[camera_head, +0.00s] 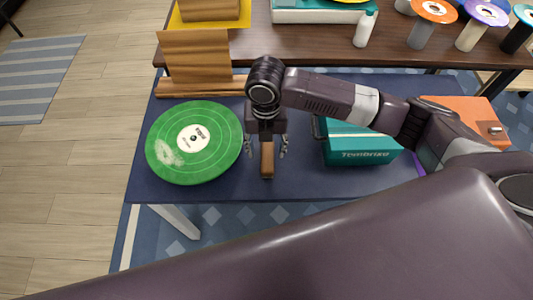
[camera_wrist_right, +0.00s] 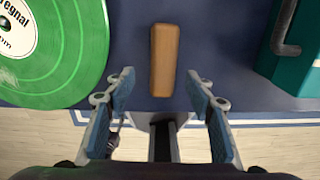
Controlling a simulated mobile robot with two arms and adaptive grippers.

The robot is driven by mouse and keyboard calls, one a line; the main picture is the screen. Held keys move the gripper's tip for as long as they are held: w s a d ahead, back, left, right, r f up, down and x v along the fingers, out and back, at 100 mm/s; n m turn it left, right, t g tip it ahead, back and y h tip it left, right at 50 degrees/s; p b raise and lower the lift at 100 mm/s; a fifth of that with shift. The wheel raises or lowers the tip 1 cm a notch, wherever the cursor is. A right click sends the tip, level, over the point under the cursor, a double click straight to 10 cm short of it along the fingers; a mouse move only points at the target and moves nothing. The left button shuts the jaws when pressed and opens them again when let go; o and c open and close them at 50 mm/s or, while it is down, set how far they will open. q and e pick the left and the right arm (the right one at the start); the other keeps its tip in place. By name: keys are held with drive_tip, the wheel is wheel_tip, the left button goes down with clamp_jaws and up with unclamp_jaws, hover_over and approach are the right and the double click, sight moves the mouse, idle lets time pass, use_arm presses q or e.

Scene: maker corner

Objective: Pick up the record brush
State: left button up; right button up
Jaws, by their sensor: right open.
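The record brush (camera_head: 267,158) is a small brown wooden block lying on the dark blue table. It stands out between the fingers of my right gripper (camera_head: 267,149) in the head view. In the right wrist view the brush (camera_wrist_right: 164,60) lies ahead of the open fingertips of my right gripper (camera_wrist_right: 160,82), roughly midway between them. The fingers do not touch it. In the head view, its far end is hidden under the gripper. My left gripper is not in view.
A green record (camera_head: 216,158) with a pale smudge lies left of the brush. A teal case (camera_head: 360,148) with a dark handle stands to the right. A wooden stand (camera_head: 195,55) is behind the record. The table's front edge is close to the brush.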

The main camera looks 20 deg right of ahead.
sight(268, 156)
drive_tip(key=shift+d+f, duration=0.25)
drive_tip(key=shift+f, duration=0.85)
wheel_tip(268, 156, down, 2)
drive_tip(key=shift+w+f, duration=0.1)
drive_tip(key=shift+f, duration=0.15)
drive_tip(key=shift+d+f, duration=0.1)
drive_tip(key=shift+f, duration=0.15)
drive_tip(key=shift+c, duration=0.3)
drive_tip(key=c, duration=1.2)
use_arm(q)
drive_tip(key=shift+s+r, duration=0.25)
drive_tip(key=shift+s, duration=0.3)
use_arm(e)
drive_tip(key=shift+w+r, duration=0.1)
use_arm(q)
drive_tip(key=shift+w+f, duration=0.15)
use_arm(e)
wheel_tip(268, 156, up, 20)
drive_tip(key=shift+f, duration=0.1)
